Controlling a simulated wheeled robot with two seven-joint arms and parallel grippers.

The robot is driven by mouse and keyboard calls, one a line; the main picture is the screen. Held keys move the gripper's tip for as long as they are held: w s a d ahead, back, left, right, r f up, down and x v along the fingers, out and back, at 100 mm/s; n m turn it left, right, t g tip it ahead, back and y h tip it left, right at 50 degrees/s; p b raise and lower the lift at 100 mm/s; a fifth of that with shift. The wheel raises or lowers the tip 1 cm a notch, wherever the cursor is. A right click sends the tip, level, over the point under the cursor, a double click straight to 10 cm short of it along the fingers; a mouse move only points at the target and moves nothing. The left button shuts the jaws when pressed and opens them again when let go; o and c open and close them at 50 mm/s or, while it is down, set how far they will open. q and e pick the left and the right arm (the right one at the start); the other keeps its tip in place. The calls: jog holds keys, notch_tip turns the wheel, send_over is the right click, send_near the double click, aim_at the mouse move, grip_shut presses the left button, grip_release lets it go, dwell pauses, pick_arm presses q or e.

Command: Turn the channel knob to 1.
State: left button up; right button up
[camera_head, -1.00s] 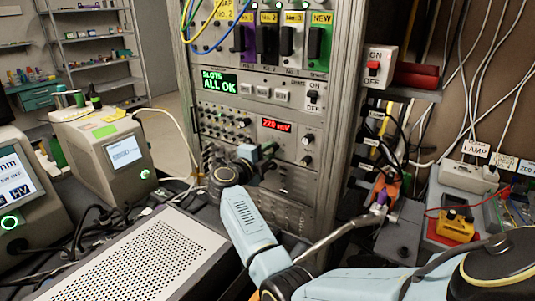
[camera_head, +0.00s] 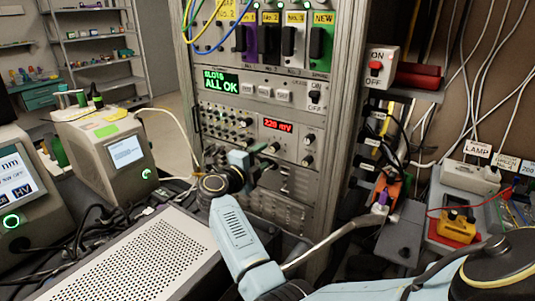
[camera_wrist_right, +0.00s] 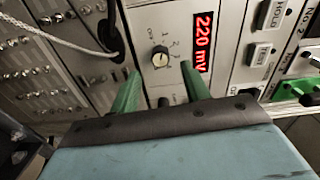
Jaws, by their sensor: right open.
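In the head view the knob (camera_head: 273,147) sits just below the red display. My right gripper (camera_wrist_right: 159,72) is open, its two green fingers on either side of the knob's line, with the knob between and a little beyond the tips. The gripper (camera_head: 262,160) is in front of the rack in the head view. No contact with the knob shows. My left gripper is not in view.
The red 220 mV display (camera_wrist_right: 202,43) is beside the knob. Small knobs and jacks (camera_head: 228,124) crowd the panel, and a pale cable (camera_wrist_right: 60,40) hangs nearby. A perforated metal box (camera_head: 150,255) stands below left. A switch box (camera_head: 380,68) is to the right.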

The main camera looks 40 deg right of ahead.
jog(key=v, duration=0.9)
jog(key=shift+a, duration=0.2)
